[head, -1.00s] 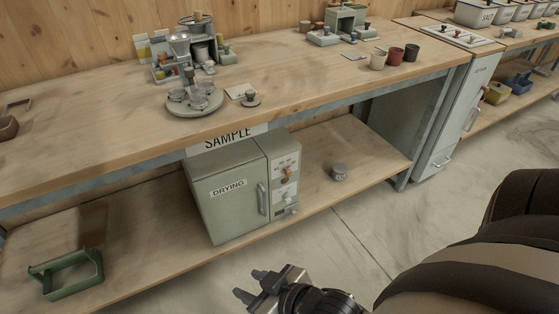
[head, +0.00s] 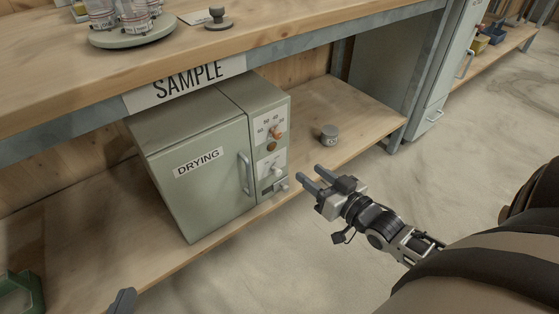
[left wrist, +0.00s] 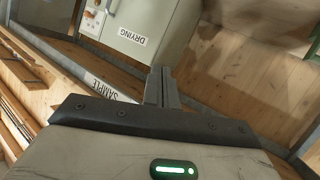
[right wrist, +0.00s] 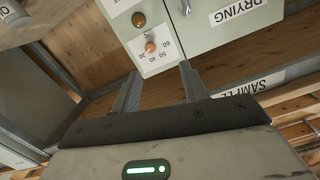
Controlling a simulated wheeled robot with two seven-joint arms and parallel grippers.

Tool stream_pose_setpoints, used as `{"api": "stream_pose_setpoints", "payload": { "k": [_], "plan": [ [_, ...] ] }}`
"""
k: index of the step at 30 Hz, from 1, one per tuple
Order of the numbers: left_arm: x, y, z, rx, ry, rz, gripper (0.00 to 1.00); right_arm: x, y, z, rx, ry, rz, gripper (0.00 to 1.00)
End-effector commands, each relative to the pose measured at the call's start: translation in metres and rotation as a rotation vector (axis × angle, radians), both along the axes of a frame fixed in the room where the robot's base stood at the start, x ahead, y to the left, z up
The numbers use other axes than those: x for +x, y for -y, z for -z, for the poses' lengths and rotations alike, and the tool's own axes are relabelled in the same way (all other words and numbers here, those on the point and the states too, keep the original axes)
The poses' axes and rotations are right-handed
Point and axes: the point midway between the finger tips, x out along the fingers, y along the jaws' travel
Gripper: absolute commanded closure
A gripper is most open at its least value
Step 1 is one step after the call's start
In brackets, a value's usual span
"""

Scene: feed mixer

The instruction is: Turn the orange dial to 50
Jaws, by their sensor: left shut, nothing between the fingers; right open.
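The orange dial (head: 277,132) is on the front control panel of the grey-green DRYING oven, below an arc of numbers running from 60 to 30. It also shows in the right wrist view (right wrist: 150,46), upside down; its exact setting is too small to tell. My right gripper (head: 312,180) is open and empty, in front of and to the right of the panel, apart from the dial. Only the dark tip of my left gripper (head: 122,300) shows at the bottom left in the head view. Its fingers (left wrist: 162,88) are shut and empty.
The oven (head: 190,165) stands on a low wooden shelf under the bench top, with a SAMPLE sign (head: 185,82) above. An orange-brown round knob (head: 271,146) sits just below the dial. A grey tin (head: 329,134) is right of the oven. The floor in front is clear.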

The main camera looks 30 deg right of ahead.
Motion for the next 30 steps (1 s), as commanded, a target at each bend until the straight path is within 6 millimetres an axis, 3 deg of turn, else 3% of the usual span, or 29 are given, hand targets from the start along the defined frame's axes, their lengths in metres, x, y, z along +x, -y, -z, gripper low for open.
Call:
{"api": "stream_pose_setpoints", "payload": {
  "k": [1,4,11,24,30],
  "plan": [
    [0.0,0.002,0.012,-0.008,0.009,0.007,1.0,0.004,0.01,0.011,0.004,0.028,0.007,0.56],
    [0.0,0.005,0.013,-0.018,0.017,0.014,1.0,0.009,0.022,0.009,0.016,0.061,0.019,0.56],
    [0.0,0.007,0.008,-0.047,0.039,0.017,1.0,0.034,0.023,0.005,0.021,0.078,0.022,0.56],
    [0.004,0.016,0.002,-0.211,0.066,0.02,1.0,0.127,0.015,0.007,0.02,0.075,0.021,0.56],
    [0.003,0.019,0.0,-0.272,0.067,0.023,1.0,0.156,0.013,0.006,0.021,0.073,0.022,0.56]
  ]
}}
